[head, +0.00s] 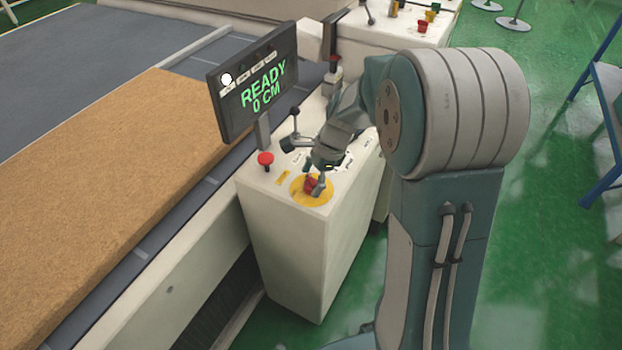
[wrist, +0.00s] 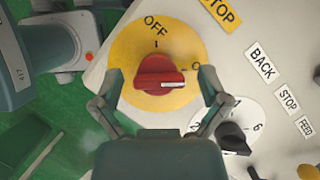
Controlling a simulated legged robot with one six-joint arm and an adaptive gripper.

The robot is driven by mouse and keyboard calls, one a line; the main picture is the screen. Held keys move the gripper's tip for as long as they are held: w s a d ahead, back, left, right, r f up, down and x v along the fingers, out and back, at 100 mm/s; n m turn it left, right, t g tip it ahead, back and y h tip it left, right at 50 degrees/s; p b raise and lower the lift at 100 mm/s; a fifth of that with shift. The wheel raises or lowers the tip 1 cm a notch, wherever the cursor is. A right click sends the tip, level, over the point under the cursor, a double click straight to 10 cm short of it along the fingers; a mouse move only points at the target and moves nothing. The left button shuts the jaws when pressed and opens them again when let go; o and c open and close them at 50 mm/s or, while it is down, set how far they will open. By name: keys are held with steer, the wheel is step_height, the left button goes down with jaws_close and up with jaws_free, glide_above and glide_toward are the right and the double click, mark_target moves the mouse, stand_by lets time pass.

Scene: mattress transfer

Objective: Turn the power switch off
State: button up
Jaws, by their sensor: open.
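The power switch is a red rotary knob (wrist: 160,75) on a yellow disc (wrist: 195,30), on top of the white control box (head: 290,255). Its white pointer mark faces right, toward a label partly hidden by a finger. The OFF label sits above the knob in the wrist view. In the head view the knob (head: 310,184) is partly covered. My gripper (wrist: 161,88) is open, with one finger on each side of the knob and gaps between them. In the head view my gripper (head: 320,180) is just above the yellow disc (head: 298,198).
A red mushroom button (head: 265,158) and a black lever (head: 294,122) stand nearby on the box. A screen (head: 255,85) reads READY 0 CM. A small black dial (wrist: 232,138) sits close to the right finger. A brown mattress (head: 110,190) lies at left.

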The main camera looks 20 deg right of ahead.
steer(key=c, duration=1.2)
steer(key=shift+o, duration=0.2)
steer(key=shift+n, duration=0.3)
steer(key=n+g, duration=0.1)
steer(key=n, duration=0.2)
steer(key=shift+n+g, duration=0.3)
steer(key=n+g+h, duration=0.1)
steer(key=n, duration=0.3)
steer(key=shift+n, duration=0.3)
steer(key=n, duration=0.2)
steer(key=n+g+h, duration=0.1)
steer(key=n, duration=0.1)
steer(key=shift+a+h, duration=0.1)
steer(key=shift+h, duration=0.2)
steer(key=shift+n+g+h, duration=0.4)
steer(key=shift+n+h, duration=0.5)
steer(key=shift+n, duration=1.6)
